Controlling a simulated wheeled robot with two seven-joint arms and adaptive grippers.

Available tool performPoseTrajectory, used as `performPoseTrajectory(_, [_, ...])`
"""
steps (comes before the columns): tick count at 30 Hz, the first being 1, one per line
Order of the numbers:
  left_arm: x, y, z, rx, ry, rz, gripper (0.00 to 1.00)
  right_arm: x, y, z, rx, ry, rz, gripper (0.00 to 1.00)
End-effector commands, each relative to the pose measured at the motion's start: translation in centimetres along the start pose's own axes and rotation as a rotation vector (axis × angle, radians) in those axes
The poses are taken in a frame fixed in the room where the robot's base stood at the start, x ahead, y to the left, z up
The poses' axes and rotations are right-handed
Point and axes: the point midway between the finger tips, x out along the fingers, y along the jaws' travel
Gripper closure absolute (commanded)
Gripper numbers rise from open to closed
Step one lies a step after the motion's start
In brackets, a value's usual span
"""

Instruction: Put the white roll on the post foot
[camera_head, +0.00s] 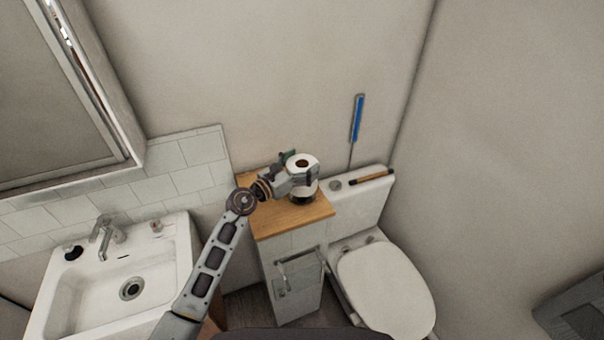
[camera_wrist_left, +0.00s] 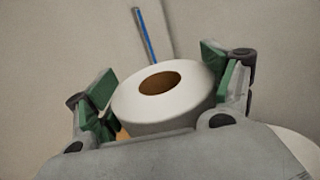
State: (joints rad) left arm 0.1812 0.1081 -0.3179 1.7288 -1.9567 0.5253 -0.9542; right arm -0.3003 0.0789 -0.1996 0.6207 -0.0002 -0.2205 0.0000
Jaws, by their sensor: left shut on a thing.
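The white roll (camera_head: 308,167) is held above the wooden cabinet top, its brown core hole facing up. My left gripper (camera_head: 299,168) is shut on the roll, with a finger on either side. In the left wrist view the roll (camera_wrist_left: 168,110) sits between the green finger pads (camera_wrist_left: 166,90), slightly tilted in the picture. A dark round base (camera_head: 303,199), which looks like the post foot, shows just under the roll on the cabinet top. The roll hides most of it, and I cannot tell whether they touch. My right gripper is not in view.
The wooden cabinet top (camera_head: 277,220) is bare in front. A toilet (camera_head: 385,285) stands to the right, with a dark stick with a wooden end (camera_head: 372,178) on its tank. A blue-handled brush (camera_head: 357,118) rises behind. A sink (camera_head: 100,290) is at left.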

Motion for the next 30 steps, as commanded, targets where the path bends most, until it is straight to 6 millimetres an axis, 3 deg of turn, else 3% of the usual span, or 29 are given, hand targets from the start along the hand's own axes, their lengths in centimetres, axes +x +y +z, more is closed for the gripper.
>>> performPoseTrajectory(12, [0.0, 0.0, -3.5, -0.003, 0.0, 0.0, 0.44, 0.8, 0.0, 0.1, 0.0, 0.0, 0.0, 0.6])
performPoseTrajectory(27, [0.0, 0.0, -4.0, 0.0, 0.0, 0.001, 0.44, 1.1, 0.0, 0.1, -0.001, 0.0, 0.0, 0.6])
performPoseTrajectory(28, [0.0, 0.0, -4.0, 0.0, 0.001, 0.001, 0.14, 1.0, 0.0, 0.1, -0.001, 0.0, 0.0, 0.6])
performPoseTrajectory(30, [0.0, 0.0, -3.9, 0.0, 0.001, 0.001, 0.05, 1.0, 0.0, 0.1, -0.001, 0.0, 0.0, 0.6])
